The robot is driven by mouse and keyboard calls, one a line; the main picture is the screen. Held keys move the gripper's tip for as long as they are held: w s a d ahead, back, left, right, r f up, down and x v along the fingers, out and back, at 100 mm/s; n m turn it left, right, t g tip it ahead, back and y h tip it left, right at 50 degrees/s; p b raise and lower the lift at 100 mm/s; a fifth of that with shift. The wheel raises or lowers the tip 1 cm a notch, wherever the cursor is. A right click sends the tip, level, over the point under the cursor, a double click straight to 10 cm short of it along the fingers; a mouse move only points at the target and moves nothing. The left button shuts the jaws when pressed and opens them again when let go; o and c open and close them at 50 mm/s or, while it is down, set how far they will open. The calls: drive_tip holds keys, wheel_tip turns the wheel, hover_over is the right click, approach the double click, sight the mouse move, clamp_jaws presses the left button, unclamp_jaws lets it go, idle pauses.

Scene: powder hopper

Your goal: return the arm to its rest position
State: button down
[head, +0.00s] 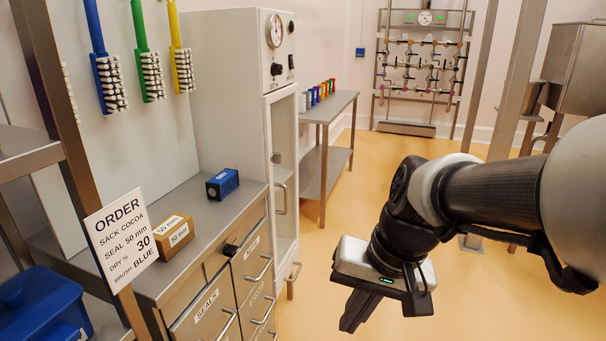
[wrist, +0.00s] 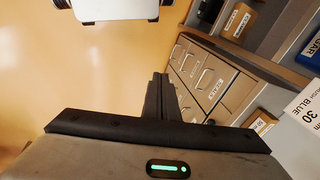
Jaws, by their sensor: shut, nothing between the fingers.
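My gripper (head: 358,310) hangs from the arm at the right of the head view, over the open floor. Its fingers point down and are shut with nothing between them. In the wrist view the closed fingers (wrist: 160,97) show at the centre, over the yellow floor and beside the drawer fronts. The gripper touches nothing that I can see.
A counter with labelled drawers (head: 252,247) stands left of my gripper. On it are a blue DRY box (head: 222,184) and a tan 50 mm box (head: 175,236). An order card (head: 121,239) stands in front. The yellow floor (head: 345,215) is clear.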

drive_tip(key=s+d+r+n+t+h+p, duration=0.1)
drive_tip(key=s+d+r+n+t+h, duration=0.2)
drive_tip(key=d+r, duration=0.35)
wheel_tip(320, 180, up, 21)
drive_tip(key=s+m+t+p, duration=0.1)
drive_tip(key=p, duration=1.9)
drive_tip(key=shift+s+f, duration=0.15)
drive_tip(key=shift+f, duration=0.05)
drive_tip(key=shift+a, duration=0.15)
